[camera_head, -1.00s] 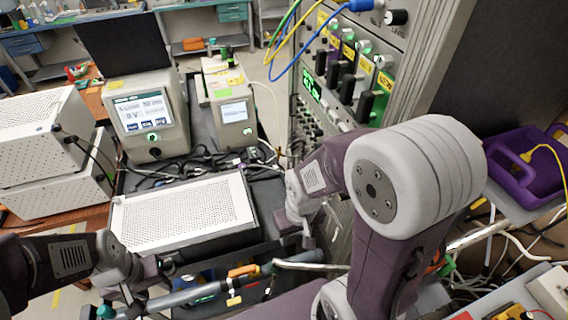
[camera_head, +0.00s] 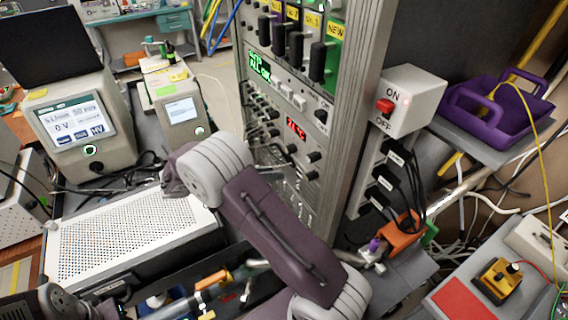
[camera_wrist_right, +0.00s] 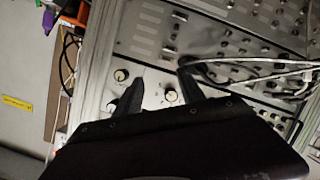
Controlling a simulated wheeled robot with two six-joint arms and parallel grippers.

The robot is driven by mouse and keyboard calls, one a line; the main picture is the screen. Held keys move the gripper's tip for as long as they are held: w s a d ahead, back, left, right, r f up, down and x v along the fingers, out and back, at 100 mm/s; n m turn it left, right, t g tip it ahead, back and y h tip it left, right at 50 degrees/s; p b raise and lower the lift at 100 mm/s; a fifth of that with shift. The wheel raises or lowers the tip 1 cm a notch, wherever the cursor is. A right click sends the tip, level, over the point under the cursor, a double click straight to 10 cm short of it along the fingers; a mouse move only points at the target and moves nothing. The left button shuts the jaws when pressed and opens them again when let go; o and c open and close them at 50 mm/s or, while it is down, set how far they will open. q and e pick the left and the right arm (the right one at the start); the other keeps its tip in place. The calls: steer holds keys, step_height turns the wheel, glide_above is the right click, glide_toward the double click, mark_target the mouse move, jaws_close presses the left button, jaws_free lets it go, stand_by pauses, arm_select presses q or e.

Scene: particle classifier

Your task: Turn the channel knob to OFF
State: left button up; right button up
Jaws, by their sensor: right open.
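The tall instrument rack (camera_head: 345,150) stands right of centre in the head view. A module with a red lit display (camera_head: 296,130) carries small dark knobs (camera_head: 313,157) near the rack's right edge. I cannot read which knob is the channel knob. In the right wrist view, my right gripper (camera_wrist_right: 158,77) is open, with its dark fingers pointing at a panel. A round knob (camera_wrist_right: 171,95) shows between the fingers, and another knob (camera_wrist_right: 120,75) lies left of them. I cannot tell whether a finger touches either. In the head view, my right arm hides part of the lower rack.
A white box with a red ON/OFF switch (camera_head: 385,106) is fixed beside the rack, above black plugs and cables (camera_head: 385,180). A purple basket (camera_head: 490,110) sits at the right. A white perforated box (camera_head: 125,240) lies left of my right arm. Cables cross the wrist view's panel.

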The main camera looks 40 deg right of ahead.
mark_target(287, 150)
steer(key=w+a+r+m+h, duration=0.2)
steer(key=w+m+h, duration=0.1)
steer(key=w+m, duration=0.1)
steer(key=shift+t, duration=0.3)
steer(key=d, duration=0.2)
steer(key=s+d+p, duration=0.1)
steer(key=d, duration=0.5)
steer(key=shift+s+d+r+p, duration=0.15)
steer(key=shift+s+r+p, duration=0.05)
steer(key=shift+r+p, duration=0.15)
steer(key=shift+d+f, duration=0.1)
steer(key=shift+d, duration=0.35)
arm_select(q)
steer(key=shift+r, duration=0.3)
arm_select(e)
jaws_close()
